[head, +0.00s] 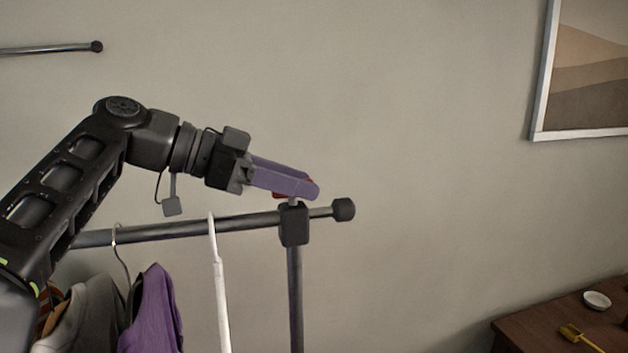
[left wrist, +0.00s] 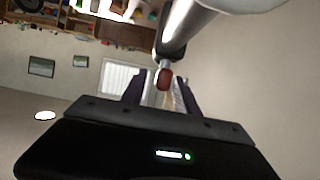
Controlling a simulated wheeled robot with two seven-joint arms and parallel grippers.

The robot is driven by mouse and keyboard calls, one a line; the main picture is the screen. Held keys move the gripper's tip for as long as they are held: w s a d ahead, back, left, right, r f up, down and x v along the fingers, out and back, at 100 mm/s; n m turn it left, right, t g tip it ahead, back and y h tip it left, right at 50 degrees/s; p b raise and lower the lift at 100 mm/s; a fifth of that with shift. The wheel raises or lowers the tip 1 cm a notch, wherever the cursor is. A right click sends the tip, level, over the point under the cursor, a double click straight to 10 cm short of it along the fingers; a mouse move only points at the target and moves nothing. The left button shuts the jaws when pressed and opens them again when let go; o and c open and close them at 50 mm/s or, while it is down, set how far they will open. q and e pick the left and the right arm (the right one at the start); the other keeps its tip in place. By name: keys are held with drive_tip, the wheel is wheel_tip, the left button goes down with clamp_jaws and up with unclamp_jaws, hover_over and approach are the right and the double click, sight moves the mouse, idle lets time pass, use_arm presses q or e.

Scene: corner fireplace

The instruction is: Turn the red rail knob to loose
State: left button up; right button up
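The red knob (head: 280,195) sits on top of the black clamp (head: 294,224) where the clothes rail (head: 190,228) meets its upright post. In the head view my left gripper's near finger hides most of it. My left gripper (head: 305,187) has purple fingers and reaches in from the left, one finger on each side of the knob. In the left wrist view the red knob (left wrist: 164,78) shows between the two fingertips (left wrist: 161,88), with a gap visible at least on its left side. The gripper looks open around it. My right gripper is in no view.
The rail's black end cap (head: 344,209) is to the right. A wooden table (head: 540,322) is at the lower right.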

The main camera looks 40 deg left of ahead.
use_arm(q)
drive_tip(key=shift+s+a, duration=0.15)
drive_tip(key=shift+a, duration=0.05)
drive_tip(key=shift+c, duration=0.3)
drive_tip(key=shift+d, duration=0.1)
clamp_jaws()
